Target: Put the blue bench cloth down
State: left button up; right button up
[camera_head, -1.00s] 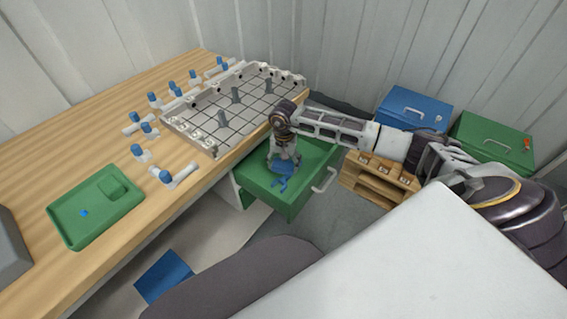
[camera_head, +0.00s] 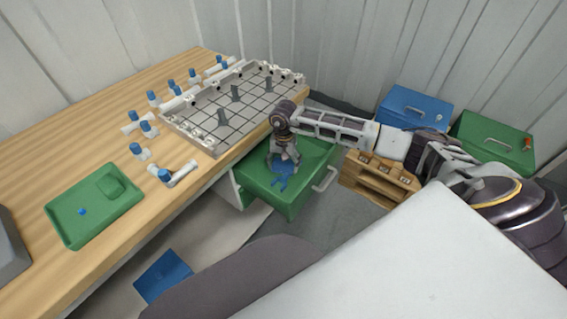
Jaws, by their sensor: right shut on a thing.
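The blue bench cloth (camera_head: 281,183) is a small crumpled blue shape at the open green drawer (camera_head: 300,200) under the table's right side. My right gripper (camera_head: 283,167) points down over the drawer and is shut on the cloth. The gripper hides part of the cloth, and I cannot tell whether the cloth touches the drawer floor. My left gripper is not in view.
The wooden table (camera_head: 90,145) carries a gridded grey tray (camera_head: 245,112), several blue-capped white fittings (camera_head: 172,175) and a green tray (camera_head: 92,206). A wooden crate (camera_head: 376,182), a blue box (camera_head: 412,108) and a green box (camera_head: 492,140) stand right. A blue square (camera_head: 163,276) lies low.

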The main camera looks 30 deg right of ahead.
aim_at(284, 164)
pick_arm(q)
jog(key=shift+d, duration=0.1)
pick_arm(e)
jog(key=o, duration=0.6)
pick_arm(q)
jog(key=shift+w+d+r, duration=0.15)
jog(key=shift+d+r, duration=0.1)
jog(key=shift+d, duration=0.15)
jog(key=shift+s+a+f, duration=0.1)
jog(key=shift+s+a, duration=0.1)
pick_arm(e)
jog(key=shift+r+p, duration=0.35)
jog(key=shift+r, duration=0.4)
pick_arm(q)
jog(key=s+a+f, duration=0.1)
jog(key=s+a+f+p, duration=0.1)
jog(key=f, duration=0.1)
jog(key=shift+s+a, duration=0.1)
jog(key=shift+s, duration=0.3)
pick_arm(e)
notch_tip(284, 164, up, 12)
jog(key=shift+f, duration=0.25)
